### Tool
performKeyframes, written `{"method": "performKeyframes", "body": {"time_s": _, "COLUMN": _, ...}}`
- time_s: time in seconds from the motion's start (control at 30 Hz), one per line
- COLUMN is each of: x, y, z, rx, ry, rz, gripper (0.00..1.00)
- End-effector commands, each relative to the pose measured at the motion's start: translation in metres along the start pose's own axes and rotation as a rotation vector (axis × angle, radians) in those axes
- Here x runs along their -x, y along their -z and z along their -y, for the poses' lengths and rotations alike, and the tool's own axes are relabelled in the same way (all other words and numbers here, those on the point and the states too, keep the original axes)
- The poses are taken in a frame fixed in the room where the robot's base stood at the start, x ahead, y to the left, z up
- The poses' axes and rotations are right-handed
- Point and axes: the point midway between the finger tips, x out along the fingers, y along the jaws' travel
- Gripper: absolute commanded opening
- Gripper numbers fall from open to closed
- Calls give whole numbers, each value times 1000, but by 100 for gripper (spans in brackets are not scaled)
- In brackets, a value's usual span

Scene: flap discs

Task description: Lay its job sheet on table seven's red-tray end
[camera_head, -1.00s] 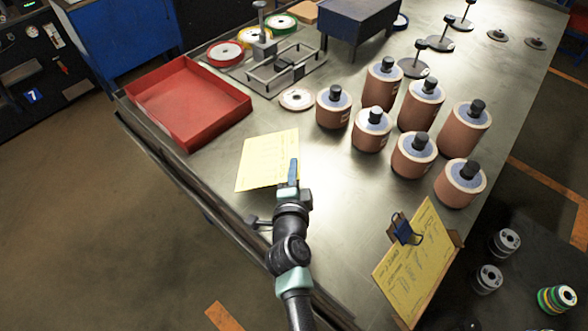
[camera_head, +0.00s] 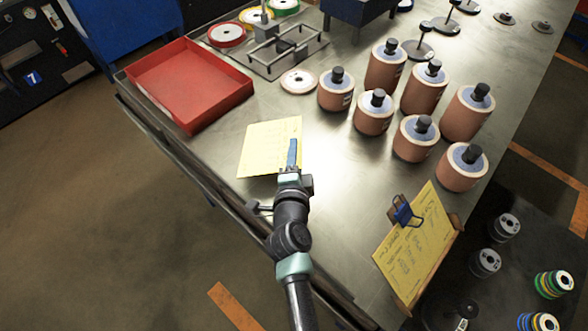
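A yellow job sheet (camera_head: 262,147) lies flat, or nearly flat, on the metal table (camera_head: 225,185) near its left edge, just in front of the red tray (camera_head: 190,85). My gripper (camera_head: 293,152) is over the right side of the sheet, its blue finger pointing away from me. From this angle I cannot tell whether the fingers are apart or closed on the sheet's edge. A second yellow sheet (camera_head: 415,245) sits on a clipboard with a blue clip at the table's near right edge. The red tray looks empty.
Several brown cylinders of discs (camera_head: 420,90) with black knobs stand right of my gripper. A flat disc (camera_head: 299,81) and a metal fixture (camera_head: 285,50) lie beyond the sheet. Bare table lies between sheet and cylinders.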

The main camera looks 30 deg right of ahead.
Motion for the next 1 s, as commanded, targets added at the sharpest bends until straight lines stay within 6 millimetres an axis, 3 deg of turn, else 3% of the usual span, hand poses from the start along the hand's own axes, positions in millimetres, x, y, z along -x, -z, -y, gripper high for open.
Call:
{"method": "performKeyframes", "body": {"time_s": 0.4, "x": 78, "y": 0, "z": 2, "rx": 0, "ry": -2, "rz": 2, "gripper": 39}}
{"method": "performKeyframes", "body": {"time_s": 0.6, "x": 108, "y": 0, "z": 1, "rx": 0, "ry": 0, "rz": 1, "gripper": 39}}
{"method": "performKeyframes", "body": {"time_s": 1.0, "x": 122, "y": 0, "z": 1, "rx": 1, "ry": 1, "rz": -1, "gripper": 39}}
